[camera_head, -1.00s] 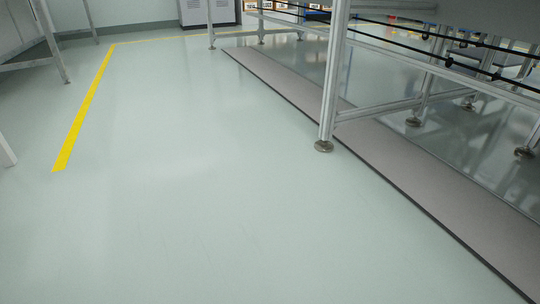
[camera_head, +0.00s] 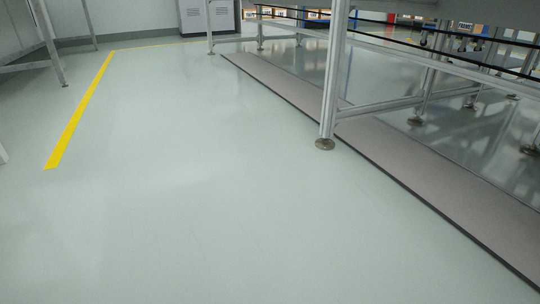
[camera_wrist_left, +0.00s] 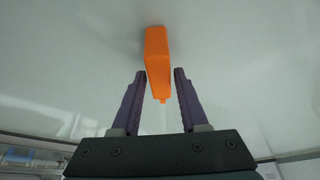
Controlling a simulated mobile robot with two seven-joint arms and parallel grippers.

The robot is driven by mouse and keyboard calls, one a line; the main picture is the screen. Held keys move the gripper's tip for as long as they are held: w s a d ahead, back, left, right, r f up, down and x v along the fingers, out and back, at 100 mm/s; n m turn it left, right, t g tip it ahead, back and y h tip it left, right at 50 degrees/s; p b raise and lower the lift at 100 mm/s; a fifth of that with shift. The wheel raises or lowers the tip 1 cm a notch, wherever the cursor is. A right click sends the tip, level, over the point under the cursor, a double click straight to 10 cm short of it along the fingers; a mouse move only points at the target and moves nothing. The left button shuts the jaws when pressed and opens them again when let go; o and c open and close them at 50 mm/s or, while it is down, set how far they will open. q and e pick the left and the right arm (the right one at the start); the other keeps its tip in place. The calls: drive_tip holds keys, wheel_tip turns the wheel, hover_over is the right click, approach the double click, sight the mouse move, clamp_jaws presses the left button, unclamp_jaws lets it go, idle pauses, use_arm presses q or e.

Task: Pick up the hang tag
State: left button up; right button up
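In the left wrist view an orange, narrow block-like piece (camera_wrist_left: 158,62) with a small nub at its near end shows ahead of my left gripper. I cannot tell for sure that it is the hang tag. My left gripper (camera_wrist_left: 160,72) is open, with its two purple fingers apart. The near end of the orange piece appears between the fingertips, with a gap on each side. A soft shadow lies beside the piece on a pale surface. Neither gripper shows in the head view, and no hang tag can be made out there.
The head view shows a pale floor (camera_head: 200,200) with a yellow line (camera_head: 80,110) at left. A metal frame leg (camera_head: 334,80) stands on the right by a long grey floor strip (camera_head: 400,165). A grey cabinet (camera_head: 208,15) is at the back. The middle floor is clear.

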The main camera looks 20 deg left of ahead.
use_arm(q)
clamp_jaws()
idle(0.4)
wheel_tip(320, 180, up, 20)
drive_tip(key=p, duration=1.8)
